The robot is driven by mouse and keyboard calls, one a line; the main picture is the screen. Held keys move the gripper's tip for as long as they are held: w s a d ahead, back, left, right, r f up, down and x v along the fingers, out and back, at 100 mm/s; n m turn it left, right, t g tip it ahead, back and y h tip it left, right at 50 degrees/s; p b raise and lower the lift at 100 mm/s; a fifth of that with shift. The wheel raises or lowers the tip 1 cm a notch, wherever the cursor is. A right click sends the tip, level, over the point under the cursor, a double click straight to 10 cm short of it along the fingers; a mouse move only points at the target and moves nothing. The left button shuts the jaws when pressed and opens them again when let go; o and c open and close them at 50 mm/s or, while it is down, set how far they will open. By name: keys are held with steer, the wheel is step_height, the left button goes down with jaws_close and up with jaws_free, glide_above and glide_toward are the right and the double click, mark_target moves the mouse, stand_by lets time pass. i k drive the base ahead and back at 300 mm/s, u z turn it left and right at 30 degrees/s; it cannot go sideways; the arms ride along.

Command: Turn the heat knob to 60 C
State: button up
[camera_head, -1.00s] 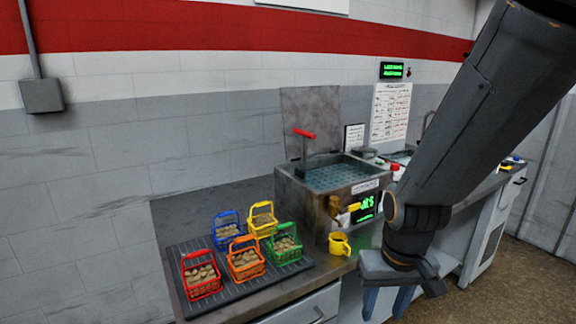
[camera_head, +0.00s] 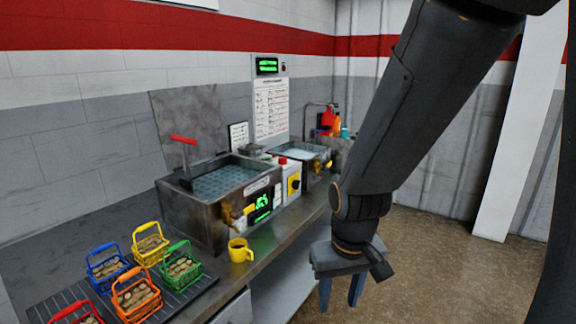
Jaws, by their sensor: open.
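A white control box (camera_head: 287,178) stands on the bench between the two basins. A yellow plate with a dark round knob (camera_head: 294,184) is on its front, and a red button is on top. The knob is small here and I cannot read its setting. The steel bath (camera_head: 205,215) to its left has a green-lit display (camera_head: 262,203), whose digits are blurred.
A yellow mug (camera_head: 240,250) stands by the bath's brass tap. Several coloured baskets, including a green one (camera_head: 181,266), sit on a ribbed mat at left. A second basin (camera_head: 300,152) and bottles (camera_head: 328,121) are farther back. The floor (camera_head: 425,230) at right is clear.

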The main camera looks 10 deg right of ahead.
mark_target(282, 160)
steer(key=k, duration=0.65)
steer(key=z, duration=0.45)
steer(key=i, duration=1.7)
steer(key=u, duration=0.75)
